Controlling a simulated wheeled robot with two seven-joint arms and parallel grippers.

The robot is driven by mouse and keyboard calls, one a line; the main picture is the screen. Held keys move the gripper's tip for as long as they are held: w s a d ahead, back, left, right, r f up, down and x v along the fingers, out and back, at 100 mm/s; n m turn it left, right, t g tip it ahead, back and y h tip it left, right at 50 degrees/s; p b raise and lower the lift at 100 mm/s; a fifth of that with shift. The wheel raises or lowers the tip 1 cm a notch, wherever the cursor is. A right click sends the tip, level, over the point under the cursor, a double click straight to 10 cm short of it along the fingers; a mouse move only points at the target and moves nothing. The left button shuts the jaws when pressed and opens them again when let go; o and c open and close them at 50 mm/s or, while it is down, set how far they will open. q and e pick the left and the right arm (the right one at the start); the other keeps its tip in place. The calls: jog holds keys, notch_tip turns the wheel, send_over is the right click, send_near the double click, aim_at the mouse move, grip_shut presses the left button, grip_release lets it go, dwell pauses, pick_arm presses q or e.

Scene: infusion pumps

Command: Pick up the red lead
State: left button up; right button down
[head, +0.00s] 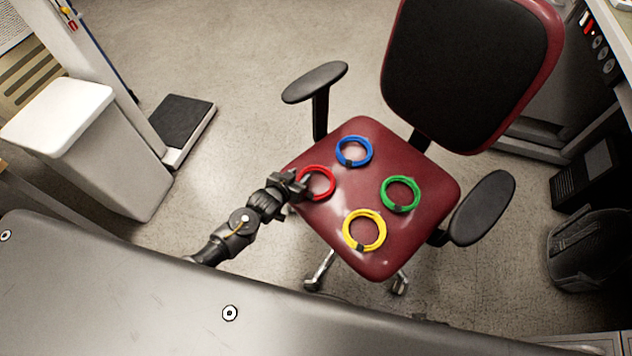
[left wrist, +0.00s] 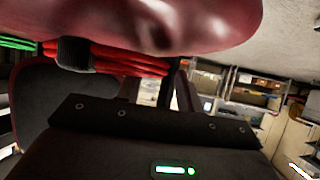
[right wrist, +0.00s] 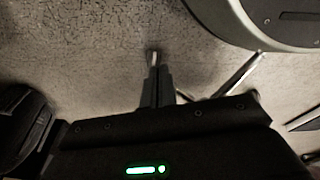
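The red lead (head: 319,183) is a coil lying on the left part of the dark red chair seat (head: 352,200). My left gripper (head: 298,182) is at the coil's left edge and covers part of it. In the left wrist view the red lead (left wrist: 118,62), with a dark band around it, lies against the seat just beyond the fingers. The left fingers (left wrist: 158,88) stand apart with a gap between them; whether they touch the lead is unclear. My right gripper (right wrist: 157,88) shows in the right wrist view over the floor, fingers together and empty.
Blue (head: 354,151), green (head: 400,194) and yellow (head: 364,230) coils lie on the same seat. The chair has armrests (head: 314,82) on both sides and a black backrest (head: 465,70). A grey surface (head: 150,280) fills the near edge. A white bin (head: 90,150) stands at left.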

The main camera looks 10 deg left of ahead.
pick_arm(q)
grip_shut()
